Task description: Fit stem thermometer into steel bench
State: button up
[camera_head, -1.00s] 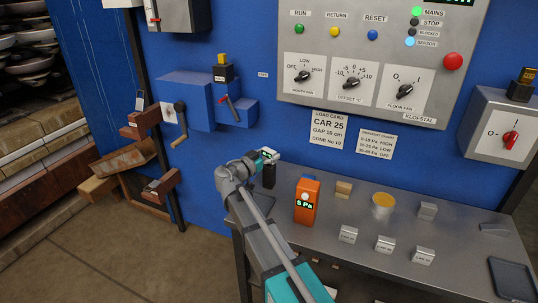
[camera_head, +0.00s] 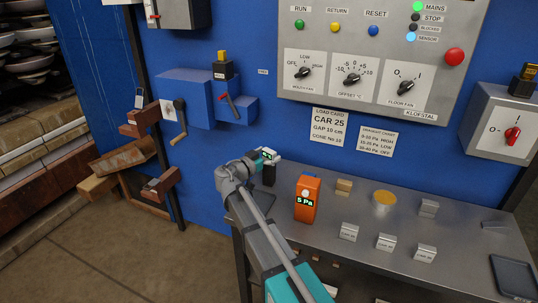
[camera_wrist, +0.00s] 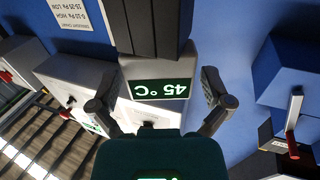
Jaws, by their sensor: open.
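The stem thermometer shows as a pale head with a green display at the back left of the bench in the head view (camera_head: 269,155). In the wrist view its display (camera_wrist: 158,89) reads 45 °C, upside down. A black upright block (camera_head: 269,175) is just below the head. Its stem cannot be made out. My gripper (camera_wrist: 158,100) is open, with one finger on each side of the thermometer head and visible gaps between. The steel bench (camera_head: 465,245) stands against the blue wall.
An orange meter (camera_head: 306,199) reading 5 Pa stands right of my gripper. A wooden block (camera_head: 344,187), a round tub (camera_head: 383,201) and several small metal blocks (camera_head: 386,243) are on the bench. A dark tray (camera_head: 514,278) lies at the right. The control panel (camera_head: 380,60) is above.

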jog(key=shift+s+a, duration=0.1)
jog(key=v, duration=1.1)
jog(key=shift+s+a, duration=0.2)
jog(key=shift+s, duration=0.1)
dwell(0.7)
